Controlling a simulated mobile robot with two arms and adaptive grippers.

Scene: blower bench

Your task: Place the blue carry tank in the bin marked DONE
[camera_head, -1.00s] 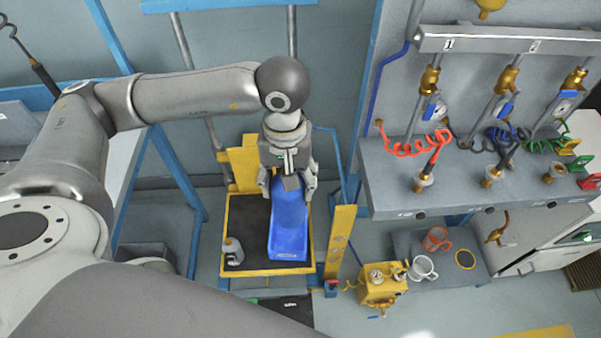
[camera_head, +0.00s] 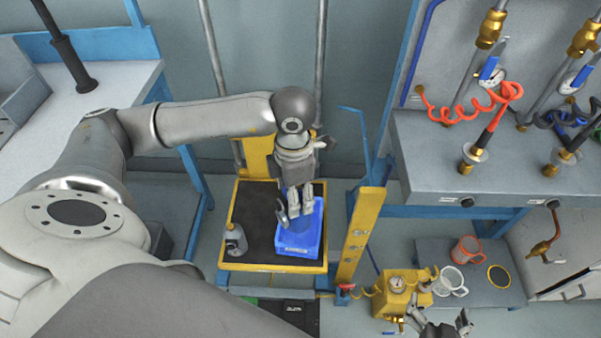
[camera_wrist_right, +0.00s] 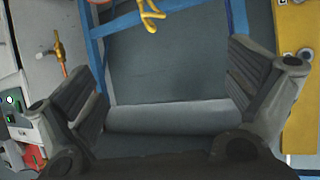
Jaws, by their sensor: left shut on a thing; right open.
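A blue bin (camera_head: 298,248) stands at the right of the yellow-rimmed tray (camera_head: 272,266) in the head view; I cannot read its label. My left gripper (camera_head: 296,206) points down over the bin's back part, shut on the blue carry tank (camera_head: 301,226). The tank is largely hidden by the fingers and blends with the bin's blue, so I cannot tell whether it touches the bin floor. My right gripper (camera_head: 438,326) is at the bottom edge of the head view; in the right wrist view (camera_wrist_right: 166,90) its fingers are apart, with nothing between them.
A yellow post (camera_head: 362,230) rises right of the tray. A yellow pump unit (camera_head: 400,292), a white mug (camera_head: 450,281) and an orange mug (camera_head: 466,250) are at the right, below a grey valve bench (camera_head: 440,160).

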